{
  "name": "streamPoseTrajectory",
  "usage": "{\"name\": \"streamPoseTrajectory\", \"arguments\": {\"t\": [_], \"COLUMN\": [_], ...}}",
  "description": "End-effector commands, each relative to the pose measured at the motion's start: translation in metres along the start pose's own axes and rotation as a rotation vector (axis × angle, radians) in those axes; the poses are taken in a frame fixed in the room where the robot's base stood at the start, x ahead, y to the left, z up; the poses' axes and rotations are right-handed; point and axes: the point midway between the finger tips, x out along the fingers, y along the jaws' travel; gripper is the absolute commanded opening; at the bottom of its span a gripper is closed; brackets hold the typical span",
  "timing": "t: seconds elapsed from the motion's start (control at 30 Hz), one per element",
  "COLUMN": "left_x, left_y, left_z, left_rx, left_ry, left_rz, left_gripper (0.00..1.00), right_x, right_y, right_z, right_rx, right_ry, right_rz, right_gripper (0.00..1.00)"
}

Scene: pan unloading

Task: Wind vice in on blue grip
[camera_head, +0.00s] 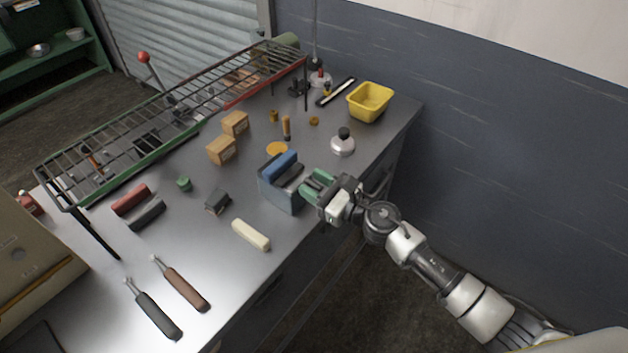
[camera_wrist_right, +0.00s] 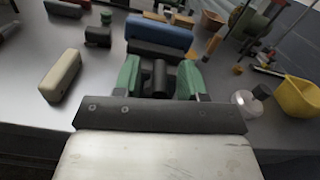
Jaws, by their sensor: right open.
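The vice (camera_head: 281,199) is a blue-grey block with dark jaws at the bench's front edge. The blue grip (camera_head: 279,163) lies along its top at the far jaw; in the right wrist view the blue grip (camera_wrist_right: 160,34) sits behind the dark near jaw (camera_wrist_right: 157,50). I cannot tell whether both jaws touch it. My right gripper (camera_head: 318,183) is at the vice's front side. Its green fingers are open, one on each side of a dark round knob (camera_wrist_right: 158,76) on the vice's front; contact is not clear. My left gripper is out of view.
A cream block (camera_head: 251,235), a dark block (camera_head: 217,201) and a white-based bottle (camera_head: 342,142) stand near the vice. A yellow bin (camera_head: 369,101) is at the back right. Two handled tools (camera_head: 181,285) lie at the front left. A wire rack (camera_head: 180,110) spans the back.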

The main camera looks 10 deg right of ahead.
Motion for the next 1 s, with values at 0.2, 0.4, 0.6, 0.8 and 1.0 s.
{"name": "streamPoseTrajectory", "arguments": {"t": [0.2, 0.4, 0.6, 0.8, 1.0], "left_x": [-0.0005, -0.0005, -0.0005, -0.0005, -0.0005], "left_y": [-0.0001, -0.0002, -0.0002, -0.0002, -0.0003], "left_z": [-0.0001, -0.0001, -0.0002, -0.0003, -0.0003], "left_rx": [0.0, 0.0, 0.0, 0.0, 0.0], "left_ry": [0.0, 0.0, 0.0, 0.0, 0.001], "left_rz": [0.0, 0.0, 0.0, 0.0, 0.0], "left_gripper": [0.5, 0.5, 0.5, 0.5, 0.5], "right_x": [0.0035, 0.0033, 0.0031, 0.003, 0.003], "right_y": [0.0003, 0.0002, 0.0001, -0.0004, -0.0009], "right_z": [-0.0007, -0.0006, -0.0005, -0.0005, -0.0006], "right_rx": [0.0, 0.0, 0.0, 0.0, 0.002], "right_ry": [0.001, 0.001, 0.001, 0.001, 0.001], "right_rz": [0.0, 0.0, 0.0, -0.001, -0.002], "right_gripper": [0.41, 0.27, 0.0, 0.0, 0.0]}}
